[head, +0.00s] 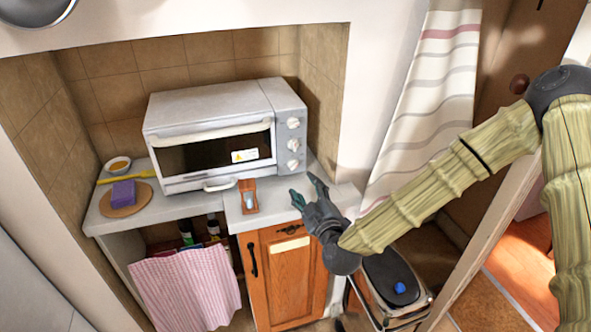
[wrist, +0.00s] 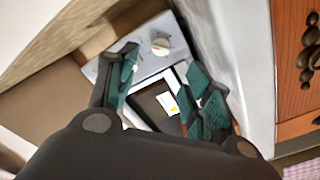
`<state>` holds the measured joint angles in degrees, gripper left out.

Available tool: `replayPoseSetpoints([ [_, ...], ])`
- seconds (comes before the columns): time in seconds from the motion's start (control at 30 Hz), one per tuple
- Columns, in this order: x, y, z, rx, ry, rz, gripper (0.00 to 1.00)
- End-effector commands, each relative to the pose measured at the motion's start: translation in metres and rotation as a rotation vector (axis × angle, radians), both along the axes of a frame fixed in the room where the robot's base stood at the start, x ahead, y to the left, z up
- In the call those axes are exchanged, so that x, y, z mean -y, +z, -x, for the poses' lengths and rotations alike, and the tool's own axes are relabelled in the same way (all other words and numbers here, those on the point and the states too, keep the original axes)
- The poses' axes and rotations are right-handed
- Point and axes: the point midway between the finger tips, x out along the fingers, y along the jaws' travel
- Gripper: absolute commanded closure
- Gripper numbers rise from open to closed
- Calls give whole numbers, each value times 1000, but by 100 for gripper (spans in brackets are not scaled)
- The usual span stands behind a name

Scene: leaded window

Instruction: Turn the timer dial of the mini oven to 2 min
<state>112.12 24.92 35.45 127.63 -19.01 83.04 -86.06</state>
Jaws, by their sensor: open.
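The white mini oven (head: 215,118) stands on the counter in the tiled alcove, its door closed. A column of three pale knobs runs down its grey right-hand panel: top (head: 293,123), middle (head: 293,145) and bottom (head: 293,165). I cannot read their markings or tell which is the timer dial. My gripper (head: 306,189) is open and empty, in front of and below the panel, apart from the knobs. In the wrist view, my gripper (wrist: 162,62) has its fingers spread, with one knob (wrist: 160,47) beyond them and the oven door's label (wrist: 167,103) between them.
An hourglass-like wooden item (head: 248,196) stands on the counter close left of my gripper. A purple block (head: 123,192) on a round board and a small bowl (head: 118,164) are at the left. The alcove wall (head: 324,85) is close right of the oven. A bin (head: 393,275) stands below my arm.

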Motion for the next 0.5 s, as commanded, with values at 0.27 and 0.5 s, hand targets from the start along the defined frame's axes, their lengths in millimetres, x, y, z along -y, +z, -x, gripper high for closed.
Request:
replayPoseSetpoints([
  [0.27,-12,2,-38,0,-1,0,50],
  [0.5,-23,2,-73,0,-1,-1,50],
])
